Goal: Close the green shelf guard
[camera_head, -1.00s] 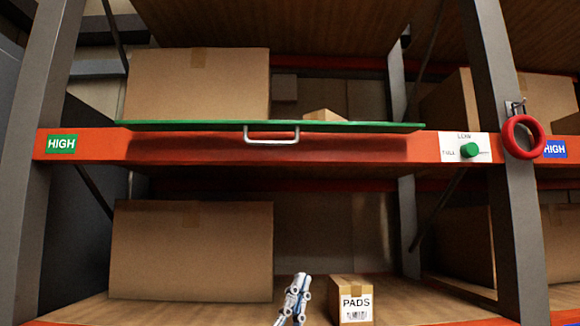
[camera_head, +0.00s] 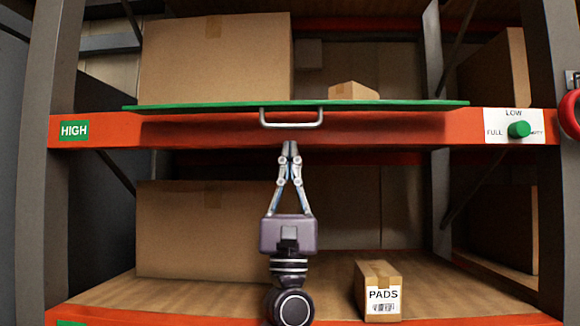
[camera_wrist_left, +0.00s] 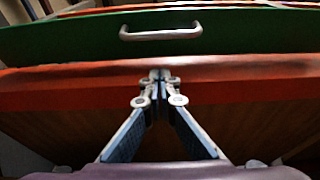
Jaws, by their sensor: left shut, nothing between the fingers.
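The green shelf guard (camera_head: 215,106) lies nearly flat along the top of the orange beam in the head view, with a silver handle (camera_head: 291,124) hanging at its front edge. In the left wrist view the guard (camera_wrist_left: 70,37) is a wide green panel with the handle (camera_wrist_left: 160,33) on it. My left gripper (camera_head: 290,146) is shut and empty. It points up, just below the handle and in front of the orange beam, and looks apart from the handle. In the left wrist view its fingertips (camera_wrist_left: 160,75) meet below the handle. My right gripper is not in view.
The orange beam (camera_head: 90,131) bears a green HIGH label and a green knob (camera_head: 519,130). A large box (camera_head: 215,60) and a small box (camera_head: 352,91) sit behind the guard. Below are another large box (camera_head: 200,230) and a PADS box (camera_head: 378,290). A red ring (camera_head: 571,114) hangs right.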

